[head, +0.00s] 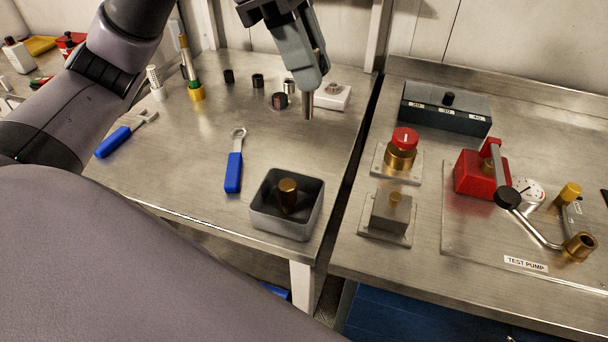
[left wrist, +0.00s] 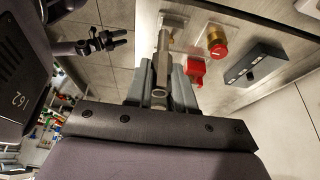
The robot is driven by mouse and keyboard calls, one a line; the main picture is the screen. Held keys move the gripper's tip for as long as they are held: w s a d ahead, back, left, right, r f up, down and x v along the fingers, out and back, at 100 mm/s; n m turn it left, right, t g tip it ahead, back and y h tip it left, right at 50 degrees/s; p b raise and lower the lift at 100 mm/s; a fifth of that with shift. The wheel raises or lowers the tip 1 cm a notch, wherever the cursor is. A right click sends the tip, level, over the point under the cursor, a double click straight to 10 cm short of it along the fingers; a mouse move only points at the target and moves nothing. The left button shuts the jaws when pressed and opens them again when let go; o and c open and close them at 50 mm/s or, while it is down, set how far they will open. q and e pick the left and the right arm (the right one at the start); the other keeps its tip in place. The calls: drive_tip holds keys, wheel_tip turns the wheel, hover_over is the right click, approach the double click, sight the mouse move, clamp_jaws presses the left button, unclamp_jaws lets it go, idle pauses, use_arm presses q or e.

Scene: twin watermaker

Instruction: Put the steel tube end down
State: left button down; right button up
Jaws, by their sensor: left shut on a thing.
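My left gripper (head: 308,92) is in the upper middle of the head view, above the back right part of the left steel bench. It is shut on the steel tube (head: 308,108), whose lower end points down below the fingers. In the left wrist view the tube (left wrist: 162,62) lies lengthwise between the two grey fingers (left wrist: 160,88). Its near end shows as a round opening. A dark gripper, seemingly my right one (left wrist: 118,38), shows small at the upper left of the left wrist view; its fingers are too small to judge.
A grey open tray (head: 262,222) with a brass piece stands at the bench's front. A blue-handled wrench (head: 233,172), several small dark caps (head: 258,80) and a white block (head: 332,98) are near. A gap separates the right bench, with its red-capped brass valve (head: 402,150) and test pump (head: 482,172).

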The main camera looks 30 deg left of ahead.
use_arm(q)
drive_tip(key=b, duration=0.3)
approach(316, 204)
drive_tip(key=d+f, duration=0.2)
drive_tip(key=f, duration=0.1)
drive_tip(key=f+b, duration=0.1)
drive_tip(key=f, duration=0.1)
drive_tip(key=shift+w+a+f, duration=0.1)
drive_tip(key=shift+w+a, duration=0.05)
drive_tip(key=shift+w, duration=0.25)
drive_tip(key=shift+f, duration=0.35)
drive_tip(key=shift+f, duration=0.1)
drive_tip(key=c, duration=1)
unclamp_jaws()
drive_tip(key=p+v, duration=0.1)
drive_tip(key=v, duration=1.1)
drive_tip(key=shift+a+p, duration=0.1)
drive_tip(key=shift+p, duration=0.3)
